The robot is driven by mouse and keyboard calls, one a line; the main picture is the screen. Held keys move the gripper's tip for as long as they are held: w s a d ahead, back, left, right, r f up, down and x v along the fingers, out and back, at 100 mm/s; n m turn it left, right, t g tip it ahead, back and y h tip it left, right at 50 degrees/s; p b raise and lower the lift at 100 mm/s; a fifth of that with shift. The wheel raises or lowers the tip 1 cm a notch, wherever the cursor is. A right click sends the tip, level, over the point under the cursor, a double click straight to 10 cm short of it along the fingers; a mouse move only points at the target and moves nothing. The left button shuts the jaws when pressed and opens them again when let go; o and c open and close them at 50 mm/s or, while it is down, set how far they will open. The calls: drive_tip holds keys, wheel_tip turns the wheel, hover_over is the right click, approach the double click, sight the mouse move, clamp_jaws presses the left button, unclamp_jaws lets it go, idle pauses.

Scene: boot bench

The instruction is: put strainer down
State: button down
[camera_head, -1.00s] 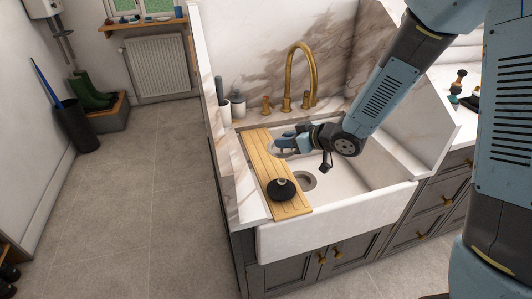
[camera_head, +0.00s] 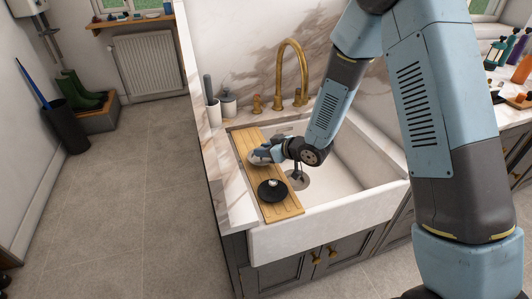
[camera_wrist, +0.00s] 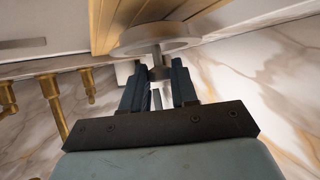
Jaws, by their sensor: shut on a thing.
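My gripper (camera_head: 264,151) is shut on the strainer, a pale grey disc (camera_head: 258,158) with a short stem. In the wrist view my gripper's dark fingers (camera_wrist: 158,85) close around the stem, and the strainer's disc (camera_wrist: 150,40) faces away from my gripper. The strainer is over the back half of the wooden board (camera_head: 247,143), which lies across the left side of the sink. It is close to the board; I cannot tell whether it touches. The strainer is partly hidden by my fingers in the head view.
A black round disc with a knob (camera_head: 271,190) lies on the front of the board. The white sink basin (camera_head: 335,178) with its drain (camera_head: 297,180) is right of it. A brass tap (camera_head: 290,70) stands behind. A white cup (camera_head: 214,114) and a jar (camera_head: 228,104) stand at back left.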

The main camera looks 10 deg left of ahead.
drive_tip(key=shift+s+a+f, duration=0.1)
drive_tip(key=shift+a+f, duration=0.05)
drive_tip(key=shift+f, duration=0.3)
drive_tip(key=shift+f, duration=0.1)
drive_tip(key=c, duration=0.9)
unclamp_jaws()
drive_tip(key=shift+o, duration=0.2)
